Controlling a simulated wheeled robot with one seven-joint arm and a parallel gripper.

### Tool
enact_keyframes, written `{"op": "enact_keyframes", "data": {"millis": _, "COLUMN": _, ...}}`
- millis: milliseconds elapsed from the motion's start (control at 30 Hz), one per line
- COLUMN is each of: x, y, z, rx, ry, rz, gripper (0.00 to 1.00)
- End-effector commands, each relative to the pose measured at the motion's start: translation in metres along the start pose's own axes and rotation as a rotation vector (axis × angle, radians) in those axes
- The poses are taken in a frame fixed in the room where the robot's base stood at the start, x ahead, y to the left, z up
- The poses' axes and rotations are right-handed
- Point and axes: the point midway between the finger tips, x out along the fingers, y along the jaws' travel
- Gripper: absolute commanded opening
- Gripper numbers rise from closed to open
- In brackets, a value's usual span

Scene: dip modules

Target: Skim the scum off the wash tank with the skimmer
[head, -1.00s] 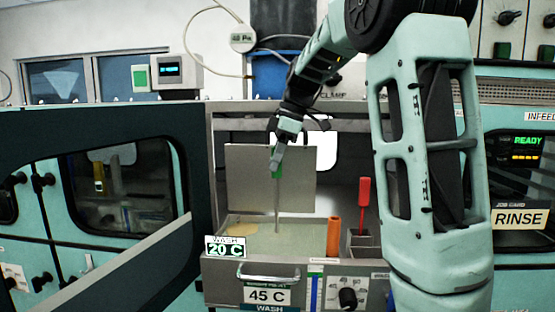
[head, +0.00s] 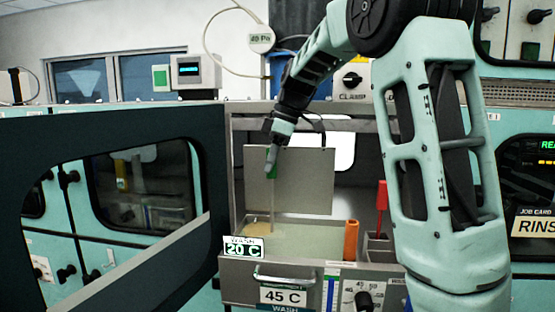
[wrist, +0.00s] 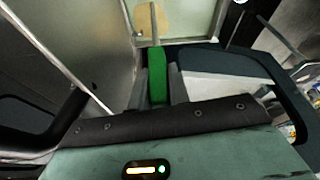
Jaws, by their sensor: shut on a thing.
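My gripper (head: 271,160) is over the wash tank, pointing down. It is shut on the green handle of the skimmer (head: 272,190), whose pale shaft hangs upright into the tank. In the wrist view the green handle (wrist: 157,75) sits between the two fingers. The skimmer's lower end is hidden in the liquid or behind the front wall. The wash tank (head: 300,255) has a "WASH 20 C" tag at its front left corner. A yellowish scum patch (head: 256,219) lies at the tank's left rear; in the wrist view the scum (wrist: 155,18) is a tan patch around the shaft.
An open door (head: 110,180) with a window stands left of the tank. A grey panel (head: 312,178) rises behind the tank. An orange handle (head: 351,240) and a red handle (head: 382,195) stand upright at the right. A "45 C" label (head: 283,295) is below the front bar.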

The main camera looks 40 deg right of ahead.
Motion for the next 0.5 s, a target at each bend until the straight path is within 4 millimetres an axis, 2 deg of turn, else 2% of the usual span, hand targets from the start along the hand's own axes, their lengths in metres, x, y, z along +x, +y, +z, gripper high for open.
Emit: {"op": "enact_keyframes", "data": {"millis": 500, "x": 0.010, "y": 0.005, "z": -0.029, "rx": -0.001, "ry": 0.000, "rz": 0.000, "gripper": 0.00}}
